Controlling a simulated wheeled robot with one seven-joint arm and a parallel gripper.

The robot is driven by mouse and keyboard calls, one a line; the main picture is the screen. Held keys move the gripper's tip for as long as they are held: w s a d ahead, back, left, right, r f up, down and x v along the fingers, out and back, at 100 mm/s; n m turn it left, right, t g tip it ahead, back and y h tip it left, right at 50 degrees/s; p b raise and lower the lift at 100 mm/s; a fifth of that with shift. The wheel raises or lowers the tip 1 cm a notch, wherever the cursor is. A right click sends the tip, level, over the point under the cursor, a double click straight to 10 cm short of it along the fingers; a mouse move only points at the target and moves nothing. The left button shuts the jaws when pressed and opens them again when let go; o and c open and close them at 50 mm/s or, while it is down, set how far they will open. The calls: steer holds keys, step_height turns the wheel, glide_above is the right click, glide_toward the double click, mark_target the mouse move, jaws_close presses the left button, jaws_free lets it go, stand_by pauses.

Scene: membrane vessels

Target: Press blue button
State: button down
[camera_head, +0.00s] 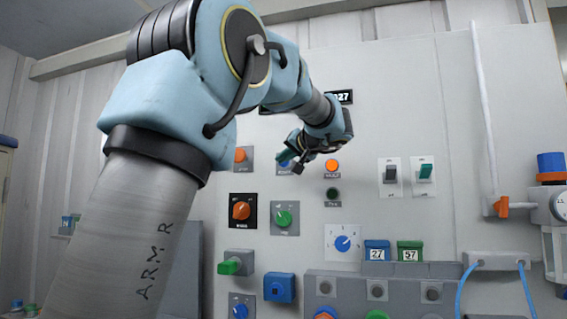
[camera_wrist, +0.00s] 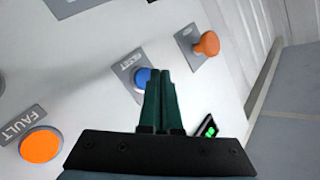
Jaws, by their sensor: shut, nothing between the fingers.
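The blue button (camera_wrist: 141,77) sits on a small grey labelled plate on the white panel in the wrist view. Its right side is partly hidden by my fingers. My gripper (camera_wrist: 162,73) is shut and empty, its dark green fingers pointing at the panel with the tips overlapping the button's right edge in the picture. I cannot tell whether the tips touch it. In the head view my gripper (camera_head: 286,158) is in front of the button's plate and covers most of the button.
An orange FAULT light (camera_wrist: 40,146) is left of my fingers, and an orange knob (camera_wrist: 207,44) is to the right. In the head view, two switches (camera_head: 407,174) are to the right, and rotary knobs (camera_head: 284,218) and a grey console (camera_head: 400,291) are below.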

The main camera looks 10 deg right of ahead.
steer(key=shift+w, duration=0.1)
steer(key=shift+w+d, duration=0.2)
steer(key=shift+w, duration=0.1)
steer(key=shift+w+d, duration=0.2)
steer(key=shift+w, duration=0.15)
stand_by(0.7)
steer(key=shift+s+b, duration=0.1)
steer(key=shift+b, duration=0.35)
steer(key=shift+s+a+b, duration=0.4)
steer(key=shift+s+b, duration=0.25)
steer(key=shift+b, duration=0.15)
